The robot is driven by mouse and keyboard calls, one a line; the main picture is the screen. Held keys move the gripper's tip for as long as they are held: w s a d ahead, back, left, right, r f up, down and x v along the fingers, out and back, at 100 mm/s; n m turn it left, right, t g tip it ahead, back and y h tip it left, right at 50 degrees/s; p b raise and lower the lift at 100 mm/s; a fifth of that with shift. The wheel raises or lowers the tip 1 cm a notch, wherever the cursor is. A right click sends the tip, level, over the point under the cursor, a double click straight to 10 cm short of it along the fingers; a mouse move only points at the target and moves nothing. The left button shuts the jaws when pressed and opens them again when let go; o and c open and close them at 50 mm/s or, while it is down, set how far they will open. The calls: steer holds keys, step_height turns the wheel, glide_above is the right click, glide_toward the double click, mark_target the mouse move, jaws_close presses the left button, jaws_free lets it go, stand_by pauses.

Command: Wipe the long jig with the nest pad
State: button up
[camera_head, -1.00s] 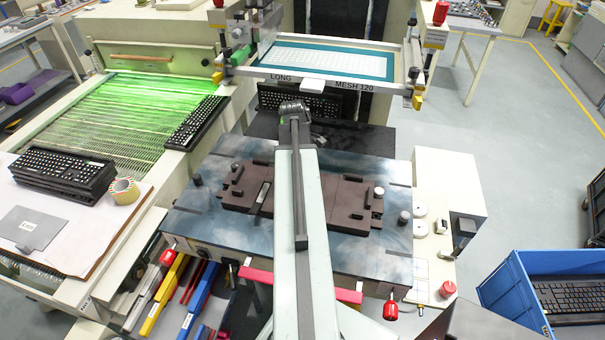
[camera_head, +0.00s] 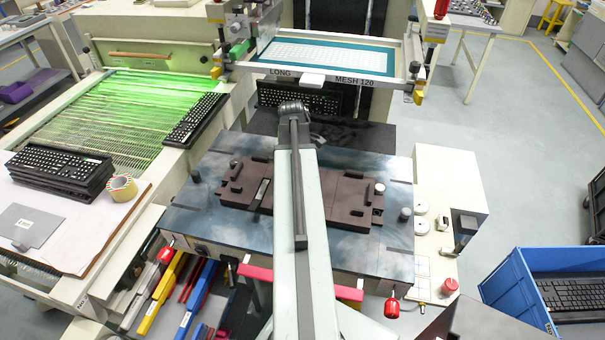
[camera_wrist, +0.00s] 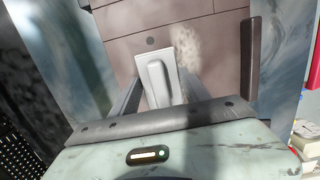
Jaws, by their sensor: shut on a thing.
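The long jig (camera_head: 338,198) is a dark brown, low block with raised tabs, lying on the blue-grey printing table in the head view. My arm crosses over its middle and hides part of it. In the wrist view the jig (camera_wrist: 130,50) fills the upper middle, with a pale dusty patch on it beside the pad. The nest pad (camera_wrist: 156,80) is a light grey block with a raised rounded grip. My gripper (camera_wrist: 160,92) is shut on it, one finger on each side, over the jig. I cannot tell whether the pad touches the jig. The head view hides the gripper.
A screen frame (camera_head: 300,77) marked LONG MESH 120 stands behind the table. A blue crate (camera_head: 520,290) with keyboards is at the lower right. Red knobs (camera_head: 392,308) edge the table's front.

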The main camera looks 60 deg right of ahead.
steer(key=shift+s+a+r, duration=0.1)
steer(key=shift+s+a, duration=0.2)
steer(key=shift+a, duration=0.55)
steer(key=shift+s+a+r, duration=0.1)
steer(key=shift+s+a, duration=0.15)
steer(key=shift+a, duration=0.6)
steer(key=shift+f, duration=0.1)
